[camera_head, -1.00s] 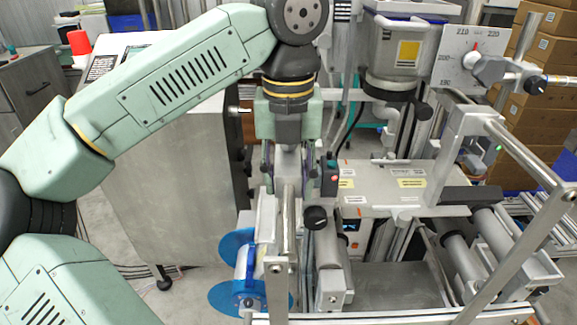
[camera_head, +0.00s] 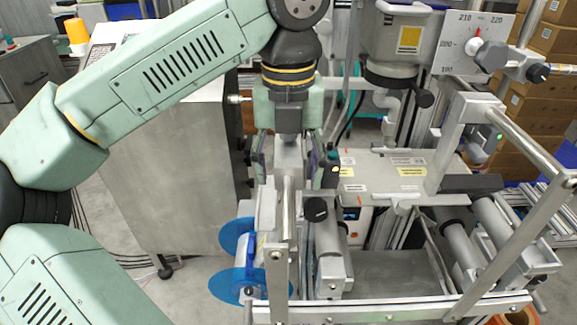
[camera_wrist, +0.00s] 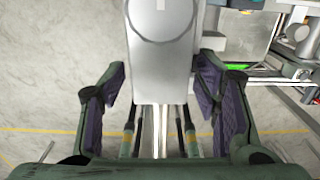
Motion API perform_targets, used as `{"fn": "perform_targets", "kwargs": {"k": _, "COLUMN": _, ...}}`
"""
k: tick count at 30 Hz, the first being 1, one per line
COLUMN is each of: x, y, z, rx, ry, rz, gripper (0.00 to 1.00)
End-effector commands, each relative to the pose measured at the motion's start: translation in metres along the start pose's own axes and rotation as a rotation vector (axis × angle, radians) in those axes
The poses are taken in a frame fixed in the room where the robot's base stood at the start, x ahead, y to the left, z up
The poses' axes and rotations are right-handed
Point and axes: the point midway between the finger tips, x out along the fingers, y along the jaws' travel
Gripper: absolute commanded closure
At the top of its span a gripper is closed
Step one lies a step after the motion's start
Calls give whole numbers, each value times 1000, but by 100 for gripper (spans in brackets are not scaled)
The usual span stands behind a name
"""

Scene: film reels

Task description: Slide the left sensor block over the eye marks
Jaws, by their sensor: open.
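A light grey metal block (camera_head: 290,155), which looks like the left sensor block, sits on the machine between the fingers of my gripper (camera_head: 290,165). In the wrist view a grey rounded-top block (camera_wrist: 160,50) extends from the top edge down between my open fingers (camera_wrist: 165,105). Gaps show on both sides of it near the fingertips, so the fingers straddle it without a visible grip. Beneath it, parallel bright metal rails (camera_wrist: 163,130) run between the fingers. I cannot make out the eye marks in either view.
A blue reel (camera_head: 238,283) hangs below left of my gripper. A black knob (camera_head: 316,210) and a small dark sensor unit (camera_head: 331,172) are close on the right. A dial plate (camera_head: 478,38) and a metal frame bar (camera_head: 515,235) stand farther right.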

Motion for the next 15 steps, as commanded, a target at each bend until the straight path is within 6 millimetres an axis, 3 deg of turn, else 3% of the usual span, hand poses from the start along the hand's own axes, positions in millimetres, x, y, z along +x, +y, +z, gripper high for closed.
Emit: {"fn": "perform_targets", "kwargs": {"k": 15, "x": -69, "y": 0, "z": 0, "rx": -1, "ry": -1, "rz": 1, "gripper": 43}}
